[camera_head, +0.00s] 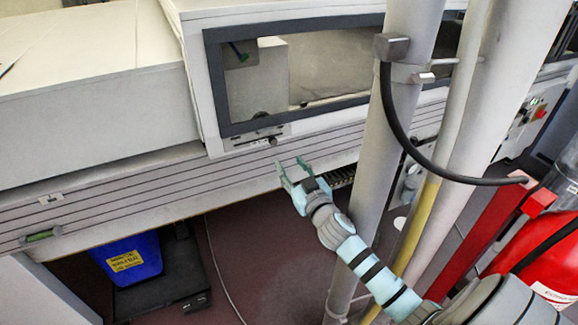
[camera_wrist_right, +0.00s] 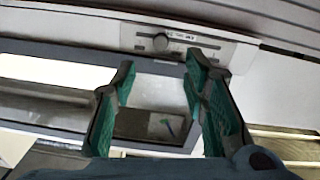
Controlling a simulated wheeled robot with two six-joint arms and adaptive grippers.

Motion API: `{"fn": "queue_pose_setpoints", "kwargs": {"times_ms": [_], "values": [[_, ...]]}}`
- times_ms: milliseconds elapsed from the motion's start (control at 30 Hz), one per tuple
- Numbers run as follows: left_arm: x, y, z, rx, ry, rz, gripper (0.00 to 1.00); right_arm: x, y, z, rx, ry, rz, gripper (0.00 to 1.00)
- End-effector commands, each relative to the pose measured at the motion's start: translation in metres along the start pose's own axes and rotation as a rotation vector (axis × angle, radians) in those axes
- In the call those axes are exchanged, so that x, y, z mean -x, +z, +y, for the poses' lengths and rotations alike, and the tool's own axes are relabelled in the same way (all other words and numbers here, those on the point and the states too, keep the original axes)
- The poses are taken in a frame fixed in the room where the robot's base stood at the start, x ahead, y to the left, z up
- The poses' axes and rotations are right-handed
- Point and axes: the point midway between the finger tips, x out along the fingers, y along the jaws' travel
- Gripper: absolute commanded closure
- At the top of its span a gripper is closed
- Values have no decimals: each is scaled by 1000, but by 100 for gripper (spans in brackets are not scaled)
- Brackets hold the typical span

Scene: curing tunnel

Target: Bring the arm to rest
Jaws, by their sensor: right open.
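My right gripper (camera_head: 291,174) is in front of the ribbed front panel of the tunnel machine, below its window, in the head view. Its two fingers are spread apart with nothing between them. The right wrist view shows the same open fingers (camera_wrist_right: 156,85) in front of the dark-framed window (camera_wrist_right: 60,75) and a small control plate with a knob (camera_wrist_right: 160,42). My right arm (camera_head: 365,262) reaches up from the lower right of the head view, passing close to the grey posts. My left gripper is not in view.
Thick grey posts (camera_head: 375,165) and a yellow pipe (camera_head: 418,230) stand right of my gripper. A black cable (camera_head: 400,135) loops from a post. A red extinguisher (camera_head: 535,250) is at the right. A blue bin (camera_head: 128,258) stands under the machine. The dark floor in the middle is mostly clear.

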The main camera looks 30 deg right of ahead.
Motion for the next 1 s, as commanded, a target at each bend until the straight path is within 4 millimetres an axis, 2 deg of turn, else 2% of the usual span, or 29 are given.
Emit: {"fn": "queue_pose_setpoints", "kwargs": {"times_ms": [267, 367, 467, 500, 633, 800, 1000], "values": [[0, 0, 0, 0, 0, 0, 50, 2, 3, -1, -1, 3, -10, 60], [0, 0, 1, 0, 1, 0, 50, 21, 26, -5, -4, 30, -103, 60], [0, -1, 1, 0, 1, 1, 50, 69, 71, -16, 1, 60, -311, 60], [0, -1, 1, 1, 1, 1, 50, 92, 88, -21, 6, 61, -405, 60], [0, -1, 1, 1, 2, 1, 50, 166, 131, -40, 30, 22, -677, 60], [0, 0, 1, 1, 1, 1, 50, 248, 156, -61, 61, -73, -938, 60], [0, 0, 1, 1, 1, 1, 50, 335, 163, -82, 96, -220, -1179, 60]]}}
